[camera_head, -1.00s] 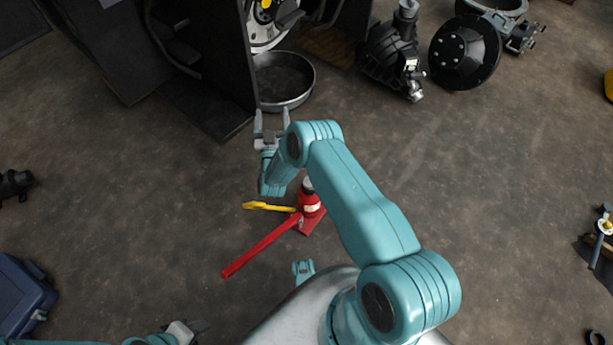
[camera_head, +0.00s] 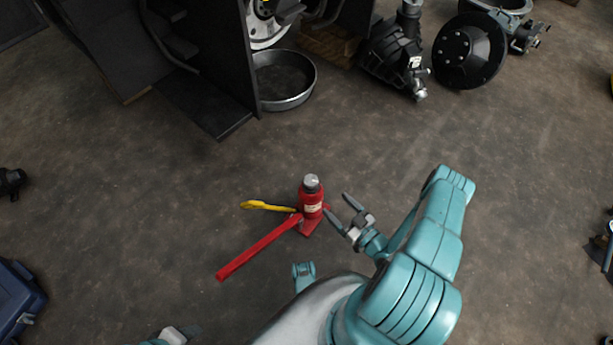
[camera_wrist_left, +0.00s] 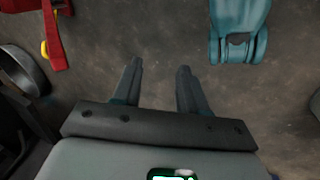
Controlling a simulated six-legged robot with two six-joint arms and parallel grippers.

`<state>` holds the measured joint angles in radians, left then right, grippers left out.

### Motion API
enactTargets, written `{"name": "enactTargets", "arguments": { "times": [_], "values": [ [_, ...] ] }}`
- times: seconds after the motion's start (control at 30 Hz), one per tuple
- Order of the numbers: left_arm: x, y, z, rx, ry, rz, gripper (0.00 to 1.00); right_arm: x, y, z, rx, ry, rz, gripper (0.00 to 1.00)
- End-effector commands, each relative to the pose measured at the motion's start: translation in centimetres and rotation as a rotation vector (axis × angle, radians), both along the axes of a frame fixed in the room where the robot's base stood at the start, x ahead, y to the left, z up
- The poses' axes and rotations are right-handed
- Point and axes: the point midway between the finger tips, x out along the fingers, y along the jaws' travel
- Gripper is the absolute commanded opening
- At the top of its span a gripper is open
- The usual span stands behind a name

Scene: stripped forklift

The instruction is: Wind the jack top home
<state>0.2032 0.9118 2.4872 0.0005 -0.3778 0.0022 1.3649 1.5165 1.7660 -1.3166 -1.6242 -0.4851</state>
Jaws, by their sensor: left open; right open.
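The red bottle jack (camera_head: 312,203) stands upright on the floor in the middle of the head view, with a grey round top (camera_head: 311,183). Its long red handle (camera_head: 255,250) slopes down to the left, and a yellow piece (camera_head: 266,206) sticks out left of the body. My right gripper (camera_head: 338,213) is open and empty, just right of the jack and apart from it. My left gripper (camera_wrist_left: 159,72) is open and empty in the left wrist view, over bare floor. Part of the red handle (camera_wrist_left: 54,40) shows at that view's upper left.
A round metal pan (camera_head: 287,102) lies at the foot of the dark forklift frame (camera_head: 215,110). Dark machine parts (camera_head: 395,55) and a black round housing (camera_head: 470,52) lie at the upper right. A blue case (camera_head: 18,300) sits at the lower left. The floor around the jack is clear.

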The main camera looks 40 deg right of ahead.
Motion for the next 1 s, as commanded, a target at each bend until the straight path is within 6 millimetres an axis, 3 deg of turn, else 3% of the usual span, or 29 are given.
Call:
{"name": "enactTargets", "arguments": {
  "times": [0.4,0.6,0.8,1.0],
  "values": [
    [2.1,0.4,-3.3,0.013,-0.071,0.009,0.42,9.6,-0.4,-0.3,-0.004,-0.005,0.007,0.76],
    [3.1,0.6,-4.5,0.020,-0.106,0.014,0.42,13.4,-0.6,-0.2,-0.003,-0.005,0.005,0.76],
    [3.6,0.7,-5.0,0.023,-0.122,0.015,0.42,15.2,-0.8,-0.1,-0.001,-0.002,0.002,0.76],
    [3.7,0.7,-4.9,0.024,-0.125,0.015,0.42,15.4,-0.8,0.1,0.000,-0.002,0.002,0.76]
  ]
}}
